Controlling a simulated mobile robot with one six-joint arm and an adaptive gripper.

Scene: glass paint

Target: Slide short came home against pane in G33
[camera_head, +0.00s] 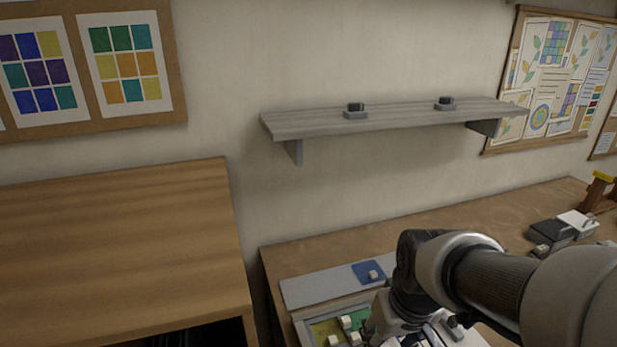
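A shallow framed panel (299,332) lies on the workbench at the bottom of the view. Yellow-green and green panes (323,328) show inside it, with several small pale blocks (346,322) on or beside them. The frame cuts off the panel's near part. My arm comes in from the right and bends down at the wrist over the panel's right side. The end of my arm with my gripper (387,322) is only partly visible at the bottom edge. Its fingertips cannot be made out. I cannot pick out the short came or the G33 pane.
A grey strip (318,288) behind the panel bears a blue square (362,268) with a small pale block on it. Dark and white boxes (553,234) stand at the bench's right. A wall shelf (400,117) hangs above. A wooden cabinet (110,250) stands left. The bench back is clear.

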